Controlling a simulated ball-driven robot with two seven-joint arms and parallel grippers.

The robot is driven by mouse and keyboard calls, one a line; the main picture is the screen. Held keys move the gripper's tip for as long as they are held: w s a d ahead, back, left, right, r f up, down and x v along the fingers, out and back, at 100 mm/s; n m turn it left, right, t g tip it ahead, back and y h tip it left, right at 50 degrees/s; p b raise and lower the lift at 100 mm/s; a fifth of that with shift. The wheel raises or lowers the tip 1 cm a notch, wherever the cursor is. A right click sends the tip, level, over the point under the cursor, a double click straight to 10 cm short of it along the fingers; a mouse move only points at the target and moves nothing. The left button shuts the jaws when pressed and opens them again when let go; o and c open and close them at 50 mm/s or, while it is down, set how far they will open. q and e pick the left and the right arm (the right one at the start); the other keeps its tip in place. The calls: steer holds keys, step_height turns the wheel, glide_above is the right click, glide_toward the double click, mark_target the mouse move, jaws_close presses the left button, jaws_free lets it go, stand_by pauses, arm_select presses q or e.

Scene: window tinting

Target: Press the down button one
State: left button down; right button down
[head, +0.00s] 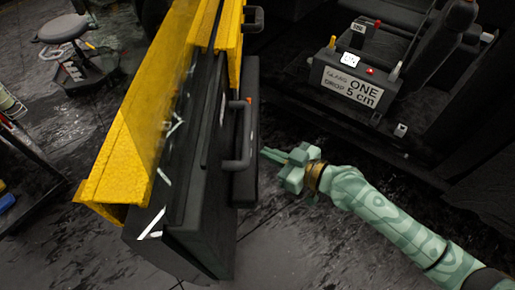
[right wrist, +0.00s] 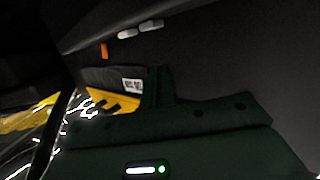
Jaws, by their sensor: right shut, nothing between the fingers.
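In the head view a yellow car door (head: 130,140) with a dark inner panel stands at an angle, its grab handle (head: 240,150) facing my right arm. My right gripper (head: 267,153) is shut and empty, its tip pointing left toward the door's inner side, close to the handle. In the right wrist view two small pale switches (right wrist: 127,32) and (right wrist: 151,25) sit on a dark panel, near an orange mark (right wrist: 104,51). I cannot tell which is the down button. No contact with them shows. My left gripper is not in view.
A sign (head: 352,88) reading "GLASS DROP ONE 5 cm" is on a dark box at the upper right, beside dark seats (head: 440,45). A round stool (head: 62,28) stands at the upper left. The dark floor (head: 310,240) is open in front of the door.

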steer(key=shift+v, duration=2.15)
